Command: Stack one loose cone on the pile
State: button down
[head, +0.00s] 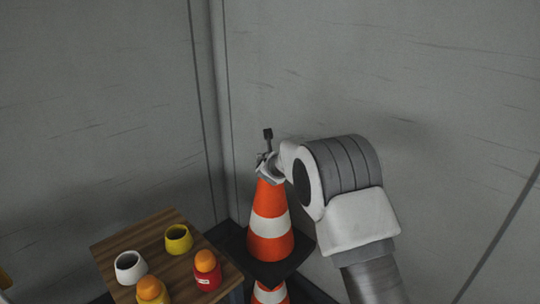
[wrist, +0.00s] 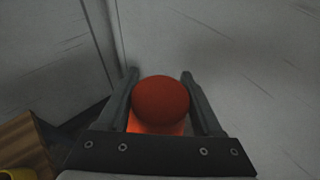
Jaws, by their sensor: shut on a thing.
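In the wrist view the rounded orange tip (wrist: 160,98) sits between my two fingers. Below the held cone's base, part of another orange and white cone (head: 270,293) shows at the bottom edge of the head view. The held base hides its top, so I cannot tell whether the two touch or how many cones are beneath.
A wooden table (head: 152,230) stands left of the cones. It carries a white cup (head: 130,267), a yellow cup (head: 178,239), a red container with an orange top (head: 206,272) and a yellow one with an orange top (head: 152,290). Grey walls (head: 400,60) close in behind.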

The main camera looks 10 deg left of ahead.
jog(key=shift+w+f+b, duration=0.1)
jog(key=shift+f+b, duration=6.4)
jog(key=shift+f, duration=12.55)
jog(key=shift+c, duration=0.7)
grip_release()
jog(key=shift+o, duration=0.7)
jog(key=shift+f, duration=0.1)
jog(key=shift+s+f, duration=0.2)
jog(key=shift+f, duration=0.1)
jog(key=shift+s+d+r+p, duration=0.15)
jog(key=shift+s+r+p, duration=0.2)
jog(key=shift+s+r, duration=0.05)
jog(key=p+v, duration=0.5)
jog(key=v, duration=1.1)
jog(key=shift+s, duration=0.15)
